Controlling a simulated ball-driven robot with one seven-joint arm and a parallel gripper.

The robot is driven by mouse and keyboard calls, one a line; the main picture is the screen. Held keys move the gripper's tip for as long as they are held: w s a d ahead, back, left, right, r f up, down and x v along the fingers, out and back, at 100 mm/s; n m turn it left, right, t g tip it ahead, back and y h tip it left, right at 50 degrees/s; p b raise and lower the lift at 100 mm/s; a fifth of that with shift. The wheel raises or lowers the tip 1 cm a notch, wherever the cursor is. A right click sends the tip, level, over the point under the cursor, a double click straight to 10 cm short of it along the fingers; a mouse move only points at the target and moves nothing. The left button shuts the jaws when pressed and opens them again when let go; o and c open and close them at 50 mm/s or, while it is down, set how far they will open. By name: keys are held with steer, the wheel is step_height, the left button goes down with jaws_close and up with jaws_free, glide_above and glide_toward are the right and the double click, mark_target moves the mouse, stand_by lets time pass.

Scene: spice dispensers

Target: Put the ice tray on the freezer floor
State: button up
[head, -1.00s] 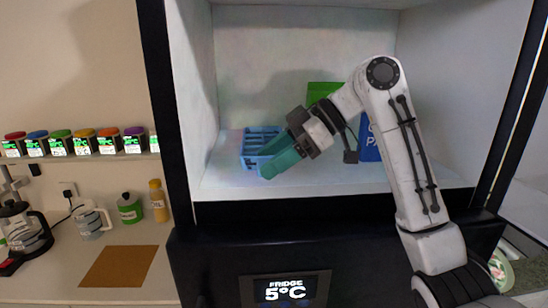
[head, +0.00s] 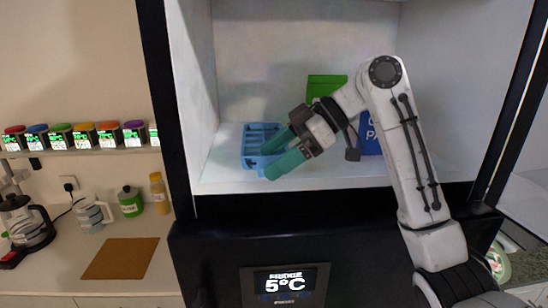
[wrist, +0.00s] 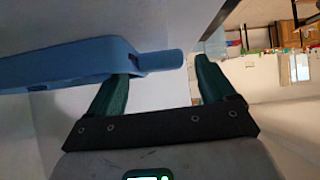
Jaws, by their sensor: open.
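The blue ice tray (head: 254,146) rests on the white freezer floor (head: 222,181), at the left of the compartment. My gripper (head: 270,161) is open at the tray's right side, with its two green fingers spread, one above the other in the head view. The fingers hide part of the tray. In the wrist view the tray (wrist: 70,66) spans the upper left, and its narrow end reaches into the gap between the fingertips of my gripper (wrist: 168,68). Whether a finger touches the tray I cannot tell.
A green box (head: 326,84) and a blue package (head: 369,138) stand behind my arm in the compartment. The dark left frame (head: 168,105) and front edge border the opening. Free floor lies right of the tray. A counter with jars and bottles is outside, left.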

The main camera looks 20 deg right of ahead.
steer(key=b+v, duration=0.1)
steer(key=v, duration=0.6)
steer(key=shift+a+b, duration=0.1)
steer(key=shift+b, duration=0.3)
